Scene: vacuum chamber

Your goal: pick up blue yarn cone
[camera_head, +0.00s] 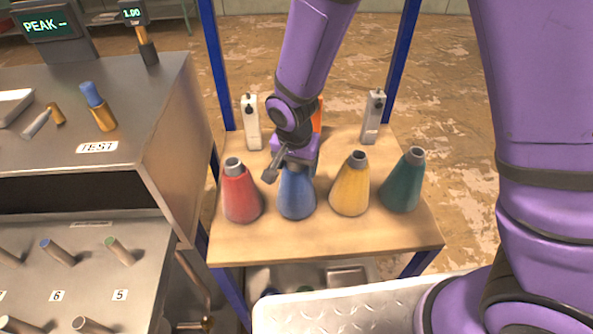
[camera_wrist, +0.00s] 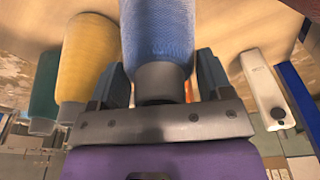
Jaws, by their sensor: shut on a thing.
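The blue yarn cone (camera_head: 297,195) stands upright on the wooden shelf top, between the red and yellow cones. My gripper (camera_head: 295,165) comes from above and behind and is shut on the upper end of the blue cone. In the wrist view, the blue cone (camera_wrist: 158,38) lies between the two dark fingers of my gripper (camera_wrist: 160,80), its grey tip near the gripper's bar. The head view does not clearly show whether the cone's base touches the wood.
A red cone (camera_head: 241,193) stands close on the left, a yellow cone (camera_head: 350,185) on the right, and a green cone (camera_head: 403,182) farther right. Pale upright devices (camera_head: 251,122) and (camera_head: 374,117) stand behind. Blue posts (camera_head: 215,60) flank the wooden top (camera_head: 320,238). A metal bench (camera_head: 150,130) is at left.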

